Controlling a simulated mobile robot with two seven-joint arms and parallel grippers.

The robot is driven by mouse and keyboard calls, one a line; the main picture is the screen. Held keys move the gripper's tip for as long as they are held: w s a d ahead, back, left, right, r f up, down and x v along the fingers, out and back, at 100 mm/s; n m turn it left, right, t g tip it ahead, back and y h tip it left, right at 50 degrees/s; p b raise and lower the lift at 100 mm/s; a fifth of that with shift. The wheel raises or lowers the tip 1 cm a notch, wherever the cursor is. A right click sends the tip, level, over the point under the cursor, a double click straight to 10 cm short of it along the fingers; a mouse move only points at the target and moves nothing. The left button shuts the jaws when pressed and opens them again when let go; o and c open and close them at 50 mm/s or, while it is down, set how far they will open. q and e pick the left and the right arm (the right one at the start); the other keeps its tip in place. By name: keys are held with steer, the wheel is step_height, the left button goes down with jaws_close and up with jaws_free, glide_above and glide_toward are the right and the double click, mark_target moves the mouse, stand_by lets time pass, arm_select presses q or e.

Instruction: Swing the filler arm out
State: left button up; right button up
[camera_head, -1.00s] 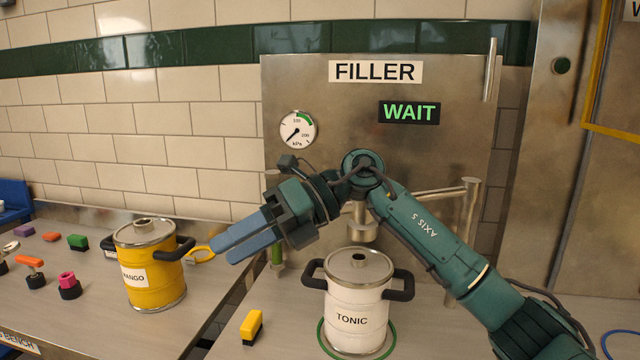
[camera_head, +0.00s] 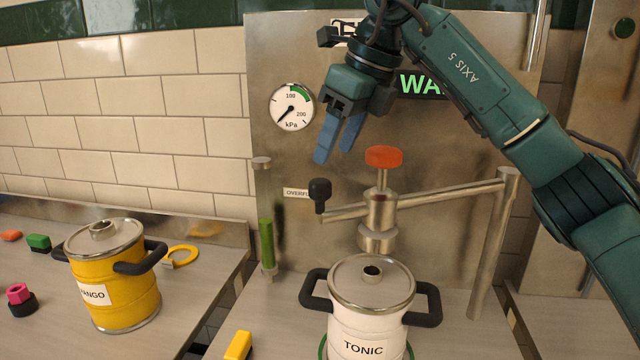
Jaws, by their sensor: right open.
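The filler arm (camera_head: 440,197) is a metal bar running left from an upright post (camera_head: 490,245). It carries a metal filling head (camera_head: 380,215) with a red knob (camera_head: 384,156) on top, and a black ball handle (camera_head: 320,190) at its left end. The head hangs over the white TONIC keg (camera_head: 370,320), just above its lid opening. My right gripper (camera_head: 336,150) is open and empty, fingers pointing down and left, above the black handle and apart from it in the picture. My left gripper is not in view.
A yellow MANGO keg (camera_head: 125,300) stands on the left bench. A sight tube with green liquid (camera_head: 266,243) and a pressure gauge (camera_head: 291,107) are behind. A yellow block (camera_head: 238,346) lies left of the TONIC keg. My right forearm partly covers the WAIT sign (camera_head: 420,85).

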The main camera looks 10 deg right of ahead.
mark_target(321, 181)
steer(key=x, duration=0.8)
steer(key=shift+f, duration=0.1)
jaws_close()
stand_by(0.4)
